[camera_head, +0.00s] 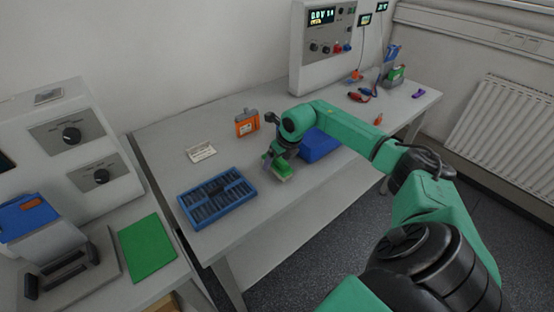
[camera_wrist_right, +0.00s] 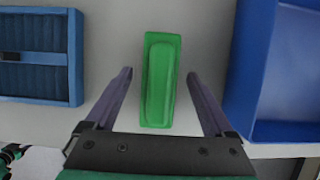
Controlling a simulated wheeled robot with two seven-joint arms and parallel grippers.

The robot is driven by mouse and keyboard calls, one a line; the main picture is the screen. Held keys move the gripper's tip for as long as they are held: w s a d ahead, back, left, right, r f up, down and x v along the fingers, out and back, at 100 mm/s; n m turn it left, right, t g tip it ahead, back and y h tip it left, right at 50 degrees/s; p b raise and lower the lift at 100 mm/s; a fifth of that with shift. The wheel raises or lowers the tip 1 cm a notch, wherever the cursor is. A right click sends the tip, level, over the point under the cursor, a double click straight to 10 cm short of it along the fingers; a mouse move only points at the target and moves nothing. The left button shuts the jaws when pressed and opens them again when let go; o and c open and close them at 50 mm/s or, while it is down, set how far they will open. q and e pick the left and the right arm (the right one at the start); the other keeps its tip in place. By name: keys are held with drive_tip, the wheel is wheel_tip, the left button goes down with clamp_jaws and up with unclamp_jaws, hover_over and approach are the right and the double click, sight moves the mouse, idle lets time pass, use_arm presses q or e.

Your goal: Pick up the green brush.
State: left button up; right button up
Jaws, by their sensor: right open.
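The green brush (camera_wrist_right: 159,80) lies on the grey table, long side pointing away from the gripper in the right wrist view. In the head view the green brush (camera_head: 282,168) shows partly, under my right gripper (camera_head: 278,164). My right gripper (camera_wrist_right: 159,88) is open, with one finger on each side of the brush's near part. Gaps show between both fingers and the brush. Whether the fingers are down at its height is hard to tell. My left gripper is not in view.
A blue tray with dark slots (camera_head: 194,213) stands left of the brush, and a blue bin (camera_head: 318,147) stands to its right. An orange device (camera_head: 247,122) and a white card (camera_head: 201,152) are farther back. A white instrument (camera_head: 322,70) stands at the back.

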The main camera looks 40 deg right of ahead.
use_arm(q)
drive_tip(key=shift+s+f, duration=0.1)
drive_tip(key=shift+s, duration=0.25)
use_arm(e)
clamp_jaws()
drive_tip(key=shift+r, duration=0.1)
wheel_tip(320, 180, up, 10)
drive_tip(key=shift+w+f+b, duration=0.1)
drive_tip(key=shift+w+b, duration=0.05)
drive_tip(key=shift+b, duration=0.9)
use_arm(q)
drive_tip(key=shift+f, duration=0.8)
use_arm(e)
wheel_tip(320, 180, up, 10)
